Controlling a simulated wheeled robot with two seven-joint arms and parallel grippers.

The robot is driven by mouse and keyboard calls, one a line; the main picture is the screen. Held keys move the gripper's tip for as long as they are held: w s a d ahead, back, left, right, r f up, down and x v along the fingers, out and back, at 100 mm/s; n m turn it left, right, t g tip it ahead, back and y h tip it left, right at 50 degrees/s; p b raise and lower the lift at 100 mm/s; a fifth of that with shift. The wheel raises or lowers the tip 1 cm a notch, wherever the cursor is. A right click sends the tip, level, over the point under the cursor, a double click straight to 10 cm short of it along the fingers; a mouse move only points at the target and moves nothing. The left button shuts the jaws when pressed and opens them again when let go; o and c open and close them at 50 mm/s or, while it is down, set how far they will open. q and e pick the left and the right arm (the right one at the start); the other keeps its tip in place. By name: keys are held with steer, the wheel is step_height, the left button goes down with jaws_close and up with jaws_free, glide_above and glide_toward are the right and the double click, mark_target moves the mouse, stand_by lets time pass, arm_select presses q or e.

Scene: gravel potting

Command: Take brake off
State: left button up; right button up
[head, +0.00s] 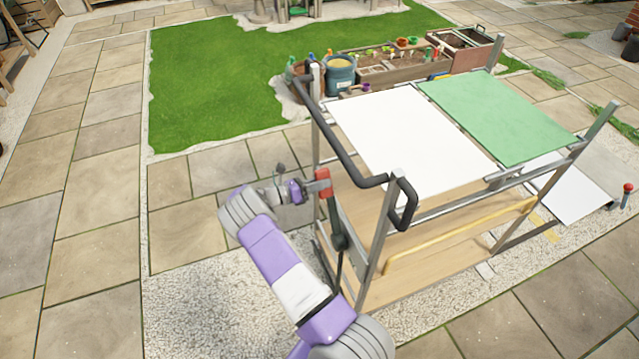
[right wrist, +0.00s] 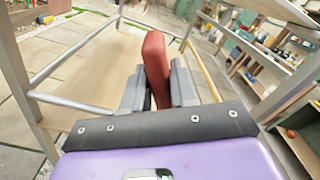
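The brake lever has a red handle (head: 323,182) on a dark green arm (head: 337,225) at the near left end of the cart (head: 370,240). The lever stands nearly upright. My right gripper (head: 318,185) comes to the red handle from the left. In the right wrist view the red handle (right wrist: 156,65) stands between the two grey fingers (right wrist: 158,88), which lie close against both its sides. The gripper looks shut on it. My left gripper is not in view.
The cart has a black push handle (head: 340,150) above the lever and metal posts beside it. White and green panels (head: 410,135) cover its top. Planters (head: 395,70) stand behind. Paving to the left is clear.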

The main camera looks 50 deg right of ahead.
steer(key=o, duration=0.3)
steer(key=shift+w+d+f, duration=0.1)
steer(key=shift+w+f, duration=0.05)
steer(key=shift+f, duration=0.05)
steer(key=shift+o, duration=0.2)
steer(key=shift+r, duration=0.1)
steer(key=v, duration=0.7)
steer(key=shift+a, duration=0.35)
steer(key=shift+w, duration=0.1)
